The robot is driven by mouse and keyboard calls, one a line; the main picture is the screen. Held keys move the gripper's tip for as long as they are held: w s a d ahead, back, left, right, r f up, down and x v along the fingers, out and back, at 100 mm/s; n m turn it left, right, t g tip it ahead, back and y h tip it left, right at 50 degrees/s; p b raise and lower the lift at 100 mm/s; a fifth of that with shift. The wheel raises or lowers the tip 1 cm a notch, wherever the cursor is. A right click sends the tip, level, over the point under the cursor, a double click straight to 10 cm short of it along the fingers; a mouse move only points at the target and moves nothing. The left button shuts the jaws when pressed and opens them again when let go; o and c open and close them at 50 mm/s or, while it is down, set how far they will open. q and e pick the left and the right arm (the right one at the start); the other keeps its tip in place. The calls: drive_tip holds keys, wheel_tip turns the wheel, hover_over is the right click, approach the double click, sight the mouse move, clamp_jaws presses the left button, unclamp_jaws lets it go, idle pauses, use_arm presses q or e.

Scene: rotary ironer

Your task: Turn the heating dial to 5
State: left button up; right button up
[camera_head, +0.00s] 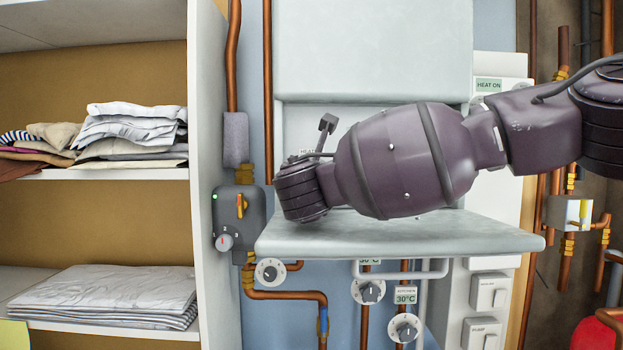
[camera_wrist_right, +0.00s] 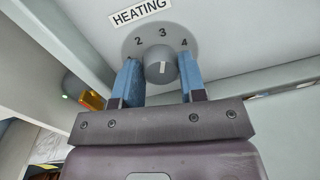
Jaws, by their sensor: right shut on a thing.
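The heating dial (camera_wrist_right: 158,72) is a grey round knob on a pale panel, under a label reading HEATING (camera_wrist_right: 141,11). The numbers 2, 3 and 4 show around it; 5 is not visible. My left gripper is not in view.
A pale flat shelf (camera_head: 400,238) of the ironer lies beneath my right wrist. Left stand shelves with folded laundry (camera_head: 125,130). A grey valve box (camera_head: 240,212) with a green light is close to the wrist. Several other dials (camera_head: 269,271) and copper pipes are below.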

use_arm(q)
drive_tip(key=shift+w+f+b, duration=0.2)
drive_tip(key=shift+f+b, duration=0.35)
drive_tip(key=shift+b, duration=0.25)
use_arm(e)
drive_tip(key=shift+m, duration=0.7)
drive_tip(key=o, duration=0.8)
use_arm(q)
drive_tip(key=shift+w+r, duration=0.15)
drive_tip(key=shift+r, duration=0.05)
use_arm(e)
drive_tip(key=shift+o, duration=0.6)
use_arm(q)
drive_tip(key=b, duration=0.1)
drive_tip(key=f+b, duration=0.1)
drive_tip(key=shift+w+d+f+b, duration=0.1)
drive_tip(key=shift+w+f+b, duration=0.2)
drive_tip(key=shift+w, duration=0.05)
use_arm(e)
drive_tip(key=s, duration=0.9)
drive_tip(key=shift+s+a, duration=0.25)
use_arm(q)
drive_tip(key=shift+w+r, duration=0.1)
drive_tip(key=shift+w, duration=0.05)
use_arm(e)
drive_tip(key=shift+s, duration=0.65)
